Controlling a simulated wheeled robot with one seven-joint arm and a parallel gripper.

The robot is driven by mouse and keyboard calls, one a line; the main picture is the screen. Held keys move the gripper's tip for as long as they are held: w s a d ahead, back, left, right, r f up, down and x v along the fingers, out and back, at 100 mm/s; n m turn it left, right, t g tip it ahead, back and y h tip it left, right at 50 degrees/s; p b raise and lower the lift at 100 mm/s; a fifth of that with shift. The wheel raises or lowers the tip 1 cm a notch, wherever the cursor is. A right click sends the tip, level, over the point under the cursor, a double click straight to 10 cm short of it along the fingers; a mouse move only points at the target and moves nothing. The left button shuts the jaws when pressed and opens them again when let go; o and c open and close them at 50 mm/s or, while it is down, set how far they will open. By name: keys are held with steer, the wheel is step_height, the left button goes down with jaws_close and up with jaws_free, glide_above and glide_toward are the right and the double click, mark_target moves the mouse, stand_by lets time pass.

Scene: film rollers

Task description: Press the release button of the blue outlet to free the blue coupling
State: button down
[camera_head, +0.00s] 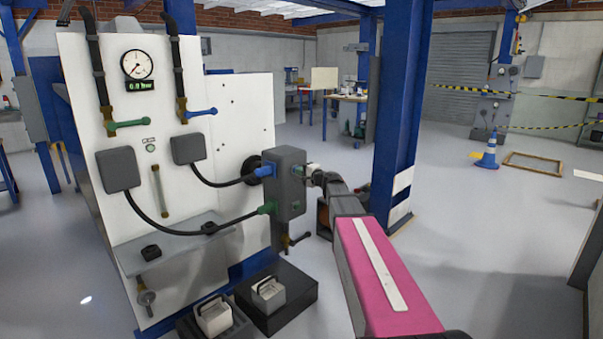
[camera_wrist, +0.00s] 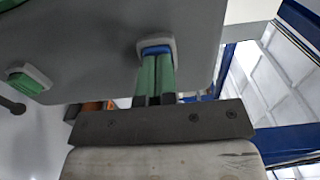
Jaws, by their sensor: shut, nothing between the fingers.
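The grey outlet block (camera_head: 285,190) stands at the right edge of the white panel. The blue coupling (camera_head: 264,171) sits in its upper left side, with a black hose running to it. The green coupling (camera_head: 267,208) sits below. My gripper (camera_head: 309,168) is at the block's right side, level with the blue coupling. In the wrist view, my gripper's green fingers (camera_wrist: 156,62) are shut and empty, with their tips at the blue button (camera_wrist: 156,49) in its light grey collar. I cannot tell whether the button is pressed in. A green button (camera_wrist: 25,82) is to the left.
The white panel (camera_head: 230,110) carries a gauge (camera_head: 137,64) and valves left of the block. A blue post (camera_head: 397,110) stands close right of my arm. Grey weights (camera_head: 268,292) sit on a black base below. The floor at right is mostly clear.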

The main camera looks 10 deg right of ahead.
steer(key=v, duration=1.3)
steer(key=shift+s+d, duration=0.25)
steer(key=shift+s, duration=0.1)
steer(key=shift+w, duration=0.1)
